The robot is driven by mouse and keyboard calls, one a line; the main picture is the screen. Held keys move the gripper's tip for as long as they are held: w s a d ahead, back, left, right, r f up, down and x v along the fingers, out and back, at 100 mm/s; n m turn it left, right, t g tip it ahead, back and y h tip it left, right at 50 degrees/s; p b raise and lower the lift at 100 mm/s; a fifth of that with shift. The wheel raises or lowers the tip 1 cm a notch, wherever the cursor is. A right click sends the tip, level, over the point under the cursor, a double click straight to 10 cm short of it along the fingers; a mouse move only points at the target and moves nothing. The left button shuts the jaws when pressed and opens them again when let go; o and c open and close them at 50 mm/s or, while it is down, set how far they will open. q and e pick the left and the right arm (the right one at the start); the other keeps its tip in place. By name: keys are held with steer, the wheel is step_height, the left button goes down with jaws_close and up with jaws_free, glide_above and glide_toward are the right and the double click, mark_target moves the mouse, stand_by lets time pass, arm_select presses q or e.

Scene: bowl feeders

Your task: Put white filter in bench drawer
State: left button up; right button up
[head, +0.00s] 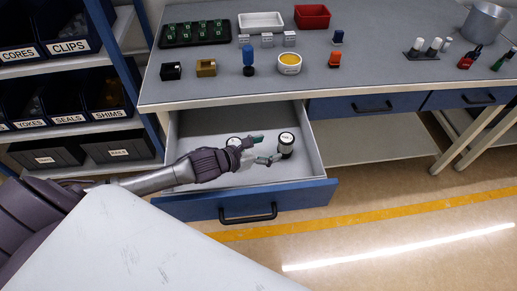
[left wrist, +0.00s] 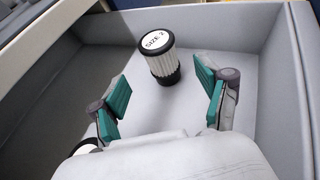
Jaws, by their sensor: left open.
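A white pleated filter with black ends and a "SIZE 2" label (left wrist: 163,66) stands upright in the open bench drawer (head: 200,119); it also shows in the head view (head: 286,146). My left gripper (head: 262,150) is inside the drawer, open and empty. In the left wrist view its green-padded fingers (left wrist: 165,97) are spread, and the filter stands beyond and between them, apart from both. A second round white-topped item (head: 233,141) is in the drawer, mostly hidden behind my gripper; its edge shows at lower left in the left wrist view (left wrist: 85,148). My right gripper is not in view.
The drawer front with a black handle (head: 248,214) is pulled out below the bench top (head: 370,80). Two other blue drawers (head: 360,106) are shut. Shelves of labelled bins (head: 70,45) stand at left. Small parts, trays and a metal pot (head: 485,22) sit on the bench.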

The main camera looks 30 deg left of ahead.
arm_select(q)
steer(key=v, duration=0.3)
steer(key=shift+s+a+r, duration=0.1)
steer(key=shift+s+a, duration=0.05)
steer(key=shift+s, duration=0.05)
stand_by(0.3)
